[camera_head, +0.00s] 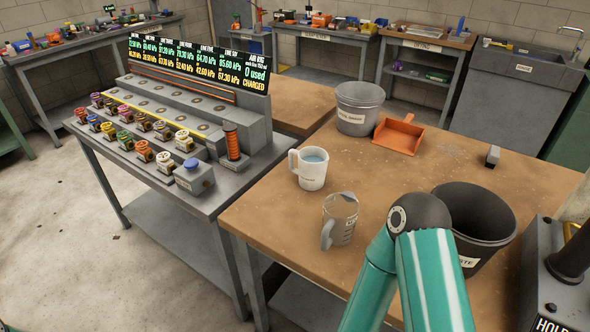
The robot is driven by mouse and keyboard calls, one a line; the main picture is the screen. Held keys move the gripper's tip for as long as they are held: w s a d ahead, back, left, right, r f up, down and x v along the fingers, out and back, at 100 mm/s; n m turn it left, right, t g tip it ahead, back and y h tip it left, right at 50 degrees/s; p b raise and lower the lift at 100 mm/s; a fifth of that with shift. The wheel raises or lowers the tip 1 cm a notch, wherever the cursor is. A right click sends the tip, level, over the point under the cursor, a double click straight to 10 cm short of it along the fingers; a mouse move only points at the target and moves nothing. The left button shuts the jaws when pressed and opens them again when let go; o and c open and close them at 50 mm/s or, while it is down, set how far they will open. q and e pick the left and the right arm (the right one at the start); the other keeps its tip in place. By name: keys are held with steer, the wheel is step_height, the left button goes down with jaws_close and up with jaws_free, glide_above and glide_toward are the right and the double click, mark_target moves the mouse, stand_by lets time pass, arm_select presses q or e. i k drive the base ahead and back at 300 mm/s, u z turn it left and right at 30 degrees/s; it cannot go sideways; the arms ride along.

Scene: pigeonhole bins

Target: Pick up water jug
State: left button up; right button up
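A white jug (312,171) with a handle on its left side stands upright on the brown worktable (275,218). Bluish water shows inside it, and a small label is on its front. A grey, see-through measuring jug (342,220) with markings stands just in front of it, its handle toward the lower left. A teal link of my own arm with a dark joint rises from the bottom edge, right of the measuring jug. Neither of my grippers shows in the head view, so I cannot see what they hold.
A grey bucket (359,110), an orange dustpan (398,136) and a small grey block (493,156) are farther back on the table. A dark waste bin (474,232) stands right of my arm. A bench (110,158) with colored valve knobs and a display is left.

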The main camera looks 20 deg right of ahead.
mark_target(312, 161)
steer(key=z, duration=2.25)
steer(key=i, duration=0.1)
steer(key=u, duration=3.65)
steer(key=k, duration=1)
steer(key=z, duration=0.6)
steer(key=i, duration=1.05)
steer(key=z, duration=0.2)
